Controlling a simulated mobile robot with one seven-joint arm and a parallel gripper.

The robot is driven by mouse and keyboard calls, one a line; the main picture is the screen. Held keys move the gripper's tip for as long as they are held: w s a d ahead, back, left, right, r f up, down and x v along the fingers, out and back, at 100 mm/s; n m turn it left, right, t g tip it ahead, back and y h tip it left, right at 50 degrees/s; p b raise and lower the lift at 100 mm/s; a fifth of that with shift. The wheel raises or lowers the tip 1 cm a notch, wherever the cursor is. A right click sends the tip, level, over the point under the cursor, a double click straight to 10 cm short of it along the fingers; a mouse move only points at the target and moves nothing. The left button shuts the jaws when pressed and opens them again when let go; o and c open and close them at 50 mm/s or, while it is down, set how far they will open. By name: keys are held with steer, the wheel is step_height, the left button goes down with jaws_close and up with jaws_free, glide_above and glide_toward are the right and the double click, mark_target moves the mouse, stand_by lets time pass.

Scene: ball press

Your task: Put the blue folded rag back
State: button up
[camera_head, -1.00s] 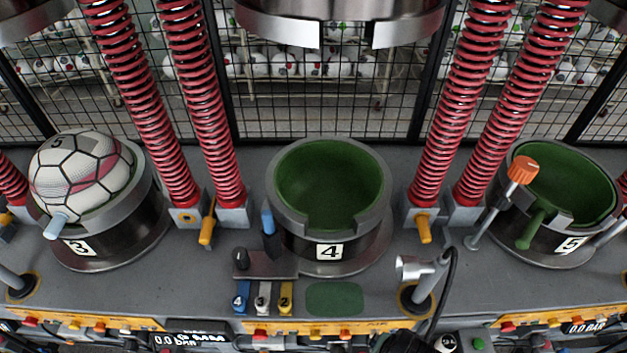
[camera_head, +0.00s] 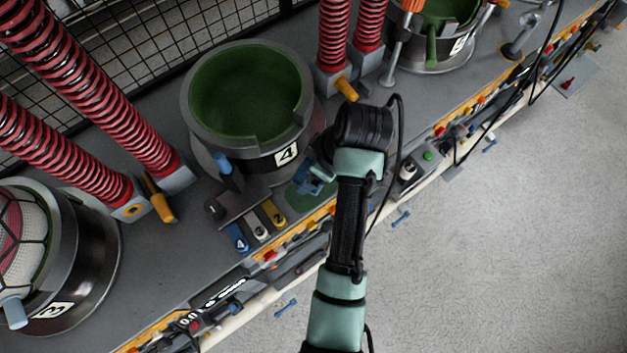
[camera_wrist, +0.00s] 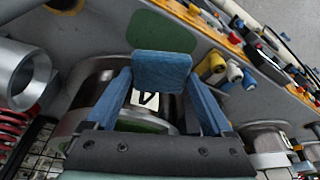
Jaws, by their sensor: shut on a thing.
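The blue folded rag (camera_wrist: 162,66) is held between the two blue fingers of my gripper (camera_wrist: 161,78) in the wrist view. It hangs in front of the number 4 plate of the press cup and beside the dark green mat (camera_wrist: 163,31), partly overlapping the mat's edge in this view. In the head view my gripper (camera_head: 317,174) is near the front right of cup 4 (camera_head: 247,92), above the green mat (camera_head: 300,197), which is partly covered by the gripper. The rag's height above the bench cannot be told.
A grey metal nozzle (camera_wrist: 22,76) shows at left in the wrist view. Cup 5 (camera_head: 447,20) is behind right, and a ball sits in cup 3 (camera_head: 18,240). Red springs flank the cups.

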step_height(320, 180, down, 7)
steer(key=shift+a+f+p, duration=0.1)
steer(key=shift+f+p, duration=0.1)
steer(key=shift+p, duration=0.3)
steer(key=shift+f, duration=0.1)
steer(key=o, duration=0.9)
steer(key=b+v, duration=0.1)
steer(key=v, duration=1.1)
